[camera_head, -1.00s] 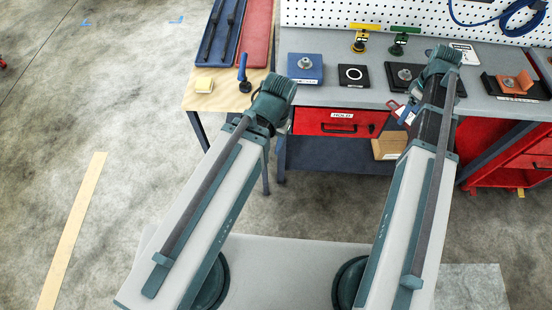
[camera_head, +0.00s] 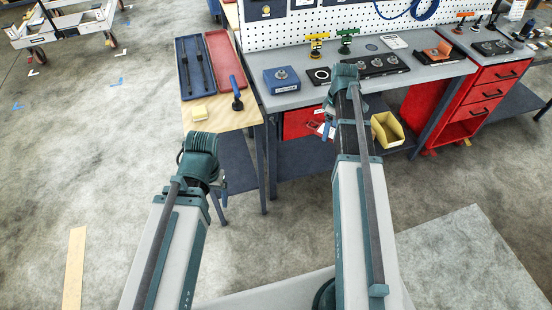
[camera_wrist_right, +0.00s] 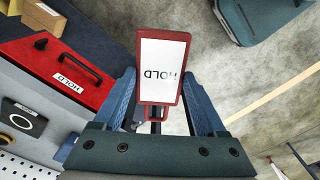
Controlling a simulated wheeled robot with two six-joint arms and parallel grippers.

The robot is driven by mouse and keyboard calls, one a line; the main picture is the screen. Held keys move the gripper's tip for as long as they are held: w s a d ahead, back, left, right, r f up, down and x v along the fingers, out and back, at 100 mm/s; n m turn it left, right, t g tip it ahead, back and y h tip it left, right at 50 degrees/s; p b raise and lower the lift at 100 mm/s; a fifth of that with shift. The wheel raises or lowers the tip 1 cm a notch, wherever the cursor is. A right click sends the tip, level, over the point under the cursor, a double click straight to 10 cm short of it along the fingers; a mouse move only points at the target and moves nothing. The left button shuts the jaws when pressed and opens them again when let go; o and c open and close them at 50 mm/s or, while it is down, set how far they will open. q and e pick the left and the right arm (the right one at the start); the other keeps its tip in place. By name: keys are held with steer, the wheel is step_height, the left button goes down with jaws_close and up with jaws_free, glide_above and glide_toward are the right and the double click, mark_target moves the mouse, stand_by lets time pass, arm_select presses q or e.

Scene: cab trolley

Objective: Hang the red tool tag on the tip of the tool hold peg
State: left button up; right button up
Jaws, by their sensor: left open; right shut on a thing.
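The red tool tag (camera_wrist_right: 163,70), a red frame around a white face reading HOLD, is between the fingers of my right gripper (camera_wrist_right: 160,100) in the right wrist view. That gripper is shut on its lower end. In the head view, the right gripper (camera_head: 327,130) hangs at the bench's front edge, mostly behind its own arm, with a bit of the tag (camera_head: 315,126) showing. My left gripper (camera_head: 220,188) is open, low in front of the wooden table and largely hidden by its wrist. I cannot identify the tool hold peg with certainty.
A red drawer (camera_wrist_right: 55,72) labelled HOLD is left of the tag in the wrist view. A blue-handled upright piece (camera_head: 237,95) stands on the wooden table (camera_head: 222,118). A yellow bin (camera_head: 388,131) is under the grey bench (camera_head: 425,72). Open floor lies left.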

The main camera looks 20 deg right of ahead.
steer(key=w+a+f+m+t+b, duration=0.3)
steer(key=f+b, duration=0.8)
steer(key=b, duration=0.8)
steer(key=w+a+f+m+t+b, duration=0.4)
steer(key=w+a+f+t+b, duration=0.4)
steer(key=b, duration=1.1)
step_height(320, 180, down, 3)
steer(key=a+t, duration=0.2)
steer(key=t, duration=0.2)
steer(key=shift+a+m, duration=0.15)
steer(key=shift+m, duration=0.15)
steer(key=shift+w, duration=0.1)
steer(key=b+x, duration=0.2)
steer(key=x, duration=0.7)
steer(key=shift+w+r, duration=0.2)
steer(key=shift+w, duration=0.25)
